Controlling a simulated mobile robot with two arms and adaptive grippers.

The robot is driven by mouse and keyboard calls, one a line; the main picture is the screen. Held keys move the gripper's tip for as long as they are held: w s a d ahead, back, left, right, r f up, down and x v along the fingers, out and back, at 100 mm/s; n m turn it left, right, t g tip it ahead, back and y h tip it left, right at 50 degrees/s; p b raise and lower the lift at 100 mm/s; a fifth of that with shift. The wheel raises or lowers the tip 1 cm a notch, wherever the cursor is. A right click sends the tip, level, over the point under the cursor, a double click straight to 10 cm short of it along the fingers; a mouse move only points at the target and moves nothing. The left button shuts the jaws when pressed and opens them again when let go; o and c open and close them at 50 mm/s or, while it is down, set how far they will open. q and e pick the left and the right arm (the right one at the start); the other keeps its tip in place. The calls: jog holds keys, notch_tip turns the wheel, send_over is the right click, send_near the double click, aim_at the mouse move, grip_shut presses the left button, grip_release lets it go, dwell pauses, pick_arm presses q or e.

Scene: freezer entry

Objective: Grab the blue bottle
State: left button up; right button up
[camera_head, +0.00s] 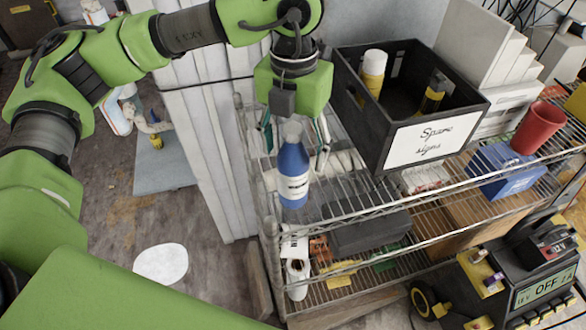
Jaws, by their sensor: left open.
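The blue bottle (293,178) has a pale cap and a white label, and stands upright at the left end of the wire shelf's upper level. My left gripper (296,145) comes down from above with its fingers spread, one on each side of the bottle's top. The fingers look open, and I cannot tell whether either touches the bottle. The green gripper body hides part of the shelf behind. My right gripper is not in view.
A black crate (363,136) labelled "Spare signs" stands right of the bottle, with bottles inside. A red cup (538,128) and a blue box (500,172) are farther right. White panels (205,150) lean at the shelf's left. A dark case (368,232) lies lower down.

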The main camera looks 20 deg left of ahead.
pick_arm(q)
notch_tip(320, 180, down, 4)
jog(key=shift+w+a+f+p, duration=0.1)
jog(key=shift+a+f+p, duration=0.05)
jog(key=shift+p, duration=1)
jog(key=shift+w+f, duration=0.1)
jog(key=shift+f, duration=0.35)
jog(key=c, duration=1.7)
jog(key=shift+w+r, duration=0.1)
